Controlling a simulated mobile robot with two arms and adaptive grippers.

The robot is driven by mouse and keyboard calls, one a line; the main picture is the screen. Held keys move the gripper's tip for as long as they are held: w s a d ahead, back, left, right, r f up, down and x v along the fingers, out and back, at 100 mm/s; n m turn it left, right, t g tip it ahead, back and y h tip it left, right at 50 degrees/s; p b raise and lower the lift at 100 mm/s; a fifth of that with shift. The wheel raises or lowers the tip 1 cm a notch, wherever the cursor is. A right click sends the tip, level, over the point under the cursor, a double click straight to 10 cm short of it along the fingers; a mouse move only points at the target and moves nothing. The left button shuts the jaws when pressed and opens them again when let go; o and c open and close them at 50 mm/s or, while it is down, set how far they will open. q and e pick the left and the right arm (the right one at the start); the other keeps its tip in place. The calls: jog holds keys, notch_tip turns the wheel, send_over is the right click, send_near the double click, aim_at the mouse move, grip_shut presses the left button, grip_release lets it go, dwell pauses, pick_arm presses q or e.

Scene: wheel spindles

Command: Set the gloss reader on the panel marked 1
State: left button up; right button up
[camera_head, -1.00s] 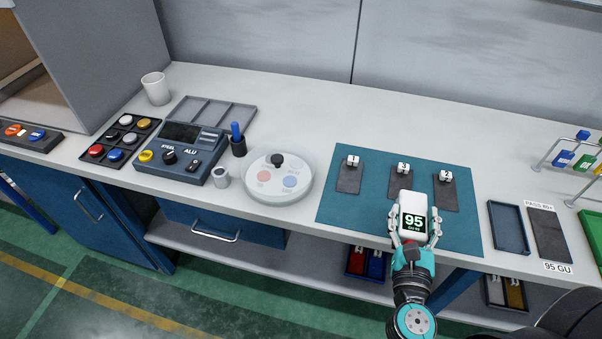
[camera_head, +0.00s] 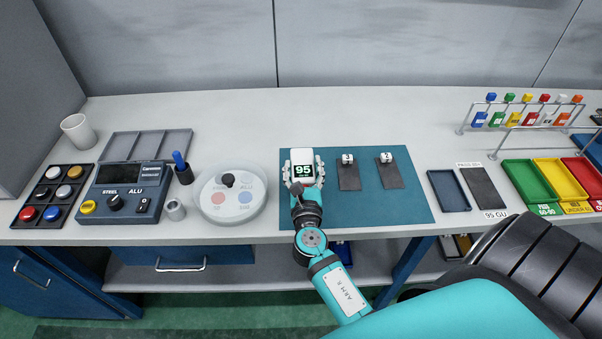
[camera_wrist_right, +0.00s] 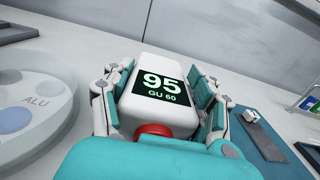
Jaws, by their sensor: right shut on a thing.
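The gloss reader (camera_head: 303,158), a white block with a dark screen reading 95, is held in my right gripper (camera_head: 303,178) at the left end of the teal mat (camera_head: 408,211). In the right wrist view the reader (camera_wrist_right: 182,68) sits between both fingers (camera_wrist_right: 163,95). The panel marked 1 is not visible now; the reader and gripper cover where it lay. I cannot tell whether the reader touches it. Two other dark panels with number tags, the 3 panel (camera_head: 348,178) and the 2 panel (camera_head: 389,176), lie to the right. My left gripper is out of view.
A round grey dial plate (camera_head: 232,210) stands close left of the mat. Right of the mat are a dark tray (camera_head: 449,190), a calibration tile (camera_head: 482,187) and coloured bins (camera_head: 528,182).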

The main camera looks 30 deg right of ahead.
jog(key=shift+w, duration=0.35)
notch_tip(320, 180, down, 4)
jog(key=shift+r+b, duration=0.25)
jog(key=shift+b, duration=0.2)
jog(key=shift+f, duration=0.15)
jog(key=o, duration=1.6)
